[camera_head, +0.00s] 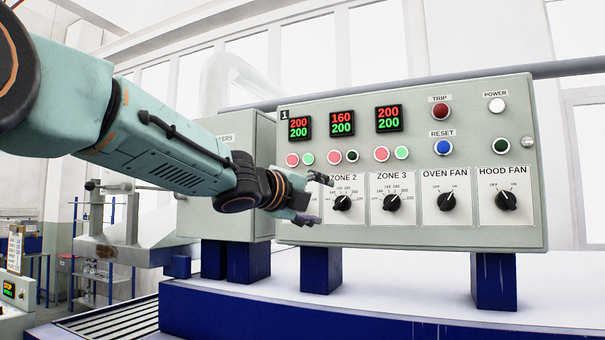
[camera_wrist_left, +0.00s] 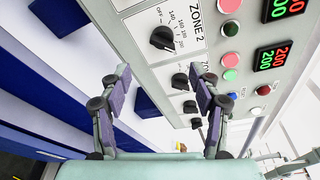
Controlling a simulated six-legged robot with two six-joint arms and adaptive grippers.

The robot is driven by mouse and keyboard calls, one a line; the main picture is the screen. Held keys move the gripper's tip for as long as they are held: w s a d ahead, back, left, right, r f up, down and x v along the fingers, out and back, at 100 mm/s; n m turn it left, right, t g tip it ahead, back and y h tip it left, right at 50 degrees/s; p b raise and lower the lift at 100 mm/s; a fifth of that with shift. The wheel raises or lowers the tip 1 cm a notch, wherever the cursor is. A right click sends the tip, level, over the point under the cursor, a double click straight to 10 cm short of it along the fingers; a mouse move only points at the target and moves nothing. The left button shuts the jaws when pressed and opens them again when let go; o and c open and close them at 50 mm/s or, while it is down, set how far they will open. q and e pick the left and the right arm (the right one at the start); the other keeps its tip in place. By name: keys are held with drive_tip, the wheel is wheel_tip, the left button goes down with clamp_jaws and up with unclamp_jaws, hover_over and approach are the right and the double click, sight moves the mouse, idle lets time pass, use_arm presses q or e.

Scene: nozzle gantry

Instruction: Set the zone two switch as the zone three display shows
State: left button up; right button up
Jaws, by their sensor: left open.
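The zone two switch (camera_head: 342,202) is a black knob on the grey panel, with a dial of numbers. It also shows in the left wrist view (camera_wrist_left: 163,38). Its pointer seems to lean up and right; I cannot tell the exact mark. The zone three display (camera_head: 389,118) reads red 200 over green 200. The zone three switch (camera_head: 392,202) is right of the zone two switch. My left gripper (camera_head: 318,200) is open and empty, just left of the zone two switch, apparently not touching it. My right gripper is out of view.
The zone two display (camera_head: 342,123) reads red 160 over green 200. Red and green buttons sit above the switches. The oven fan (camera_head: 446,201) and hood fan (camera_head: 506,200) switches are further right. My left gripper and arm hide the panel's lower left.

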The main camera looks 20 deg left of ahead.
use_arm(q)
drive_tip(key=shift+s+a+r+m+g+h+p, duration=0.15)
drive_tip(key=shift+s+a+r+m+g+p, duration=0.35)
drive_tip(key=shift+m+p, duration=0.9)
drive_tip(key=shift+s+a+r+m+g+h+p, duration=0.15)
drive_tip(key=shift+a+r+m+g+p, duration=0.3)
drive_tip(key=shift+p, duration=1.8)
drive_tip(key=shift+s+a+r+m+g+h+p, duration=0.1)
drive_tip(key=shift+s+a+r+m+g+p, duration=0.2)
drive_tip(key=shift+r+m+p, duration=1.05)
drive_tip(key=shift+s+d+f+n+p, duration=0.2)
drive_tip(key=shift+f+n+p, duration=0.2)
drive_tip(key=shift+f, duration=0.2)
drive_tip(key=shift+a, duration=0.1)
